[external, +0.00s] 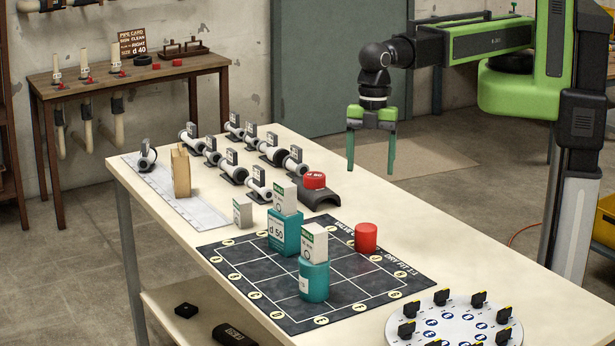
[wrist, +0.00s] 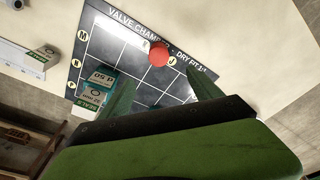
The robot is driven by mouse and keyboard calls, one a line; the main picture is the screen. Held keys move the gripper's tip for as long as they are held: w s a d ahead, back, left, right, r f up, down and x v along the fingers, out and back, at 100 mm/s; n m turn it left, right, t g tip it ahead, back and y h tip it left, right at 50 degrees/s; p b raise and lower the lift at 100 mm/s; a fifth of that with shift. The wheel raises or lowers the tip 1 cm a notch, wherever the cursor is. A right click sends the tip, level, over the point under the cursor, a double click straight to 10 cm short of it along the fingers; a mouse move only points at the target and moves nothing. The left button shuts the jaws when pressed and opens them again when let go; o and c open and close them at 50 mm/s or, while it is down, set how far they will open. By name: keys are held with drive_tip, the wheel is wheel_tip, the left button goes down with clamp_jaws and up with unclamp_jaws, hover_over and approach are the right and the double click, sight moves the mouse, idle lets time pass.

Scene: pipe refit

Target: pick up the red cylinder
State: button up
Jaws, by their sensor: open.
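The red cylinder (external: 366,237) stands upright on the right back edge of the dark grid mat (external: 345,307). In the wrist view its round red top (wrist: 159,55) shows beyond and between my fingers, near the mat's printed title. My gripper (external: 371,170) is open and empty, pointing down. It hangs well above the table, apart from the cylinder. In the wrist view my green fingers (wrist: 163,92) are spread wide. A second red piece (external: 314,180) sits on a dark curved block (external: 318,197) behind the mat.
Two teal blocks with white boxes on top, one square (external: 284,232) and one round (external: 314,278), stand on the mat left of the cylinder. A round dial plate (external: 455,325) lies at the front right. Several pipe fittings (external: 232,165) line the back left. The table right of the cylinder is clear.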

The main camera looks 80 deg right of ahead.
sight(366, 226)
drive_tip(key=f+b, duration=0.3)
drive_tip(key=f, duration=0.1)
drive_tip(key=a+f+b, duration=0.1)
drive_tip(key=f+b, duration=0.6)
drive_tip(key=b, duration=0.1)
drive_tip(key=shift+a+f, duration=0.25)
drive_tip(key=shift+f, duration=0.15)
drive_tip(key=f+b, duration=0.5)
drive_tip(key=shift+w+a+f, duration=0.1)
drive_tip(key=shift+w+a, duration=0.05)
drive_tip(key=shift+a, duration=0.05)
drive_tip(key=shift+r, duration=0.2)
clamp_jaws()
